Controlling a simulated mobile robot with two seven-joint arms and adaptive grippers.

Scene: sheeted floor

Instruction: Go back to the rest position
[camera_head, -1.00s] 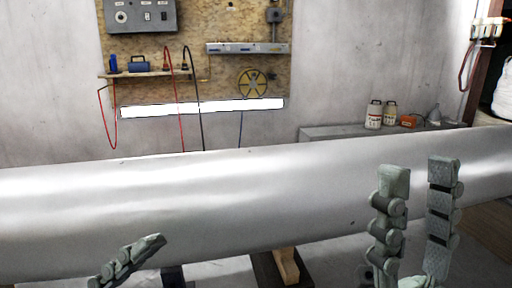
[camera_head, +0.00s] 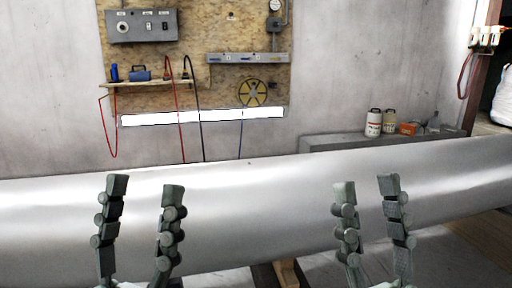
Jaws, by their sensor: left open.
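My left gripper (camera_head: 143,189) stands upright in the lower left of the head view, fingers pointing up and spread apart, with nothing between them. My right gripper (camera_head: 366,186) stands upright in the lower right, its two fingers also apart and empty. Both show in front of a large silvery metal cylinder (camera_head: 260,200) that lies across the whole view. I cannot tell how far the fingers are from its surface.
A wooden block (camera_head: 286,272) shows below the cylinder. Behind it, a grey bench (camera_head: 320,144) carries white bottles (camera_head: 374,122) and an orange box (camera_head: 408,128). A tool board (camera_head: 190,90) with a control box, cables and a yellow wheel hangs on the wall.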

